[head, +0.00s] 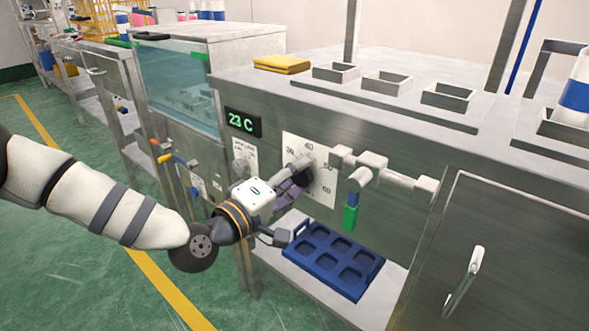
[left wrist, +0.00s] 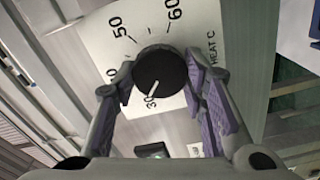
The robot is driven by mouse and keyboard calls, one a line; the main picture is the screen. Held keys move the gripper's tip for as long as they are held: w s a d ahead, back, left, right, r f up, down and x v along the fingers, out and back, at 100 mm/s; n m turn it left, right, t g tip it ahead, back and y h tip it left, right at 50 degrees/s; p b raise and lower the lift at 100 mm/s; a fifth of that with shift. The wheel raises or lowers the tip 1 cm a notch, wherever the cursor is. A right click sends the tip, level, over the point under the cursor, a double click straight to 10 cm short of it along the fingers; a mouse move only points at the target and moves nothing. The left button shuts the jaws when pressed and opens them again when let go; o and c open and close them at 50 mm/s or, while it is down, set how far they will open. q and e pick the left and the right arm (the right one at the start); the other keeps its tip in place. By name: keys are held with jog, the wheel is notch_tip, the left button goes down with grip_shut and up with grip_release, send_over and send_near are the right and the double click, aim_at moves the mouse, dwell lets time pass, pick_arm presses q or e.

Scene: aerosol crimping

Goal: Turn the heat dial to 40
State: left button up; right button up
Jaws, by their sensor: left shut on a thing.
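The heat dial (left wrist: 160,72) is a round black knob with a white pointer line, on a white scale plate (left wrist: 110,35) marked with numbers and "HEAT C". In the left wrist view the pointer lies toward the 30 mark. My left gripper (head: 294,178) is shut on the dial, with its purple pads on either side of the knob. In the head view the gripper hides much of the dial, and the scale plate (head: 322,198) shows around it. The green display (head: 243,122) reads 23 C. My right gripper is not in view.
A pipe with a green-handled valve (head: 351,216) sticks out just right of the plate. A blue tray (head: 332,262) with round wells lies on the shelf below. A cabinet door handle (head: 466,280) is at the lower right. A glass-sided tank (head: 180,85) stands to the left.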

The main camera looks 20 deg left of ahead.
pick_arm(q)
jog(key=shift+d+r+m+p, duration=0.1)
jog(key=shift+m+p, duration=1.25)
jog(key=shift+m, duration=0.9)
jog(key=shift+r+m+p, duration=0.1)
jog(key=shift+m+p, duration=1.2)
jog(key=shift+m, duration=0.95)
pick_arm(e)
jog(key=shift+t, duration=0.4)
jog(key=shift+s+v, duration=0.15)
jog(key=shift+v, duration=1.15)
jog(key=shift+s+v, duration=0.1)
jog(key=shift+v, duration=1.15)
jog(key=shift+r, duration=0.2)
pick_arm(q)
jog(key=o, duration=1.2)
jog(key=shift+c, duration=0.2)
jog(key=shift+f, duration=0.1)
jog(key=v, duration=1.2)
